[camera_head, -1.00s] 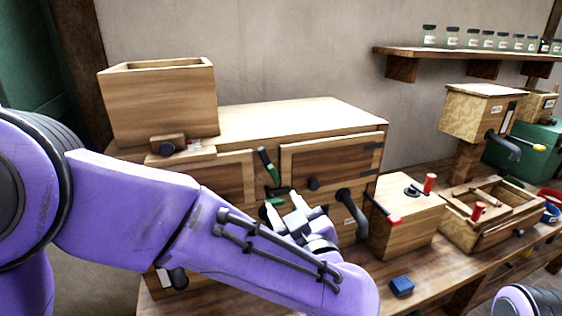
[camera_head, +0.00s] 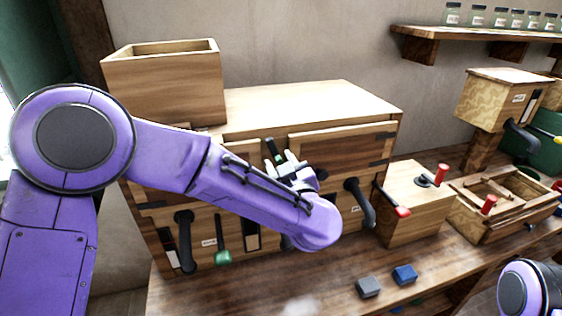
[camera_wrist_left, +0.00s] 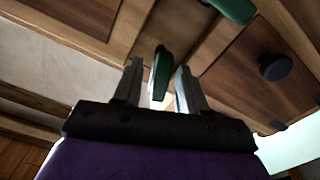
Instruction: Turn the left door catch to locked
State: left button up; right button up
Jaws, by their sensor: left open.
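The wooden cabinet (camera_head: 320,103) stands on the bench with two upper doors; my left arm covers much of the left one. A green catch handle (camera_head: 275,151) shows tilted between the doors, right at my left gripper (camera_head: 287,163). In the left wrist view, a green handle (camera_wrist_left: 161,72) stands between the two open fingers of my left gripper (camera_wrist_left: 160,84), with a gap at least on the right. A second green handle (camera_wrist_left: 234,8) shows at the top edge, near the door with the round dark knob (camera_wrist_left: 275,67). My right gripper is out of view.
An open wooden box (camera_head: 165,85) stands on the cabinet's left. Black crank handles (camera_head: 360,201) and a green-ended lever (camera_head: 222,253) stick out from the lower front. A grey block (camera_head: 368,287) and a blue block (camera_head: 404,274) lie on the bench.

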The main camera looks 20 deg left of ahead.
pick_arm(q)
jog(key=shift+s, duration=0.1)
grip_shut()
jog(key=shift+f, duration=0.1)
jog(key=n+b, duration=0.4)
jog(key=n, duration=0.1)
jog(key=shift+f+b, duration=0.25)
jog(key=shift+b, duration=0.05)
jog(key=n+b, duration=0.6)
jog(key=shift+a+f, duration=0.1)
jog(key=shift+n+b, duration=1.05)
jog(key=shift+n, duration=0.45)
jog(key=shift+r, duration=0.25)
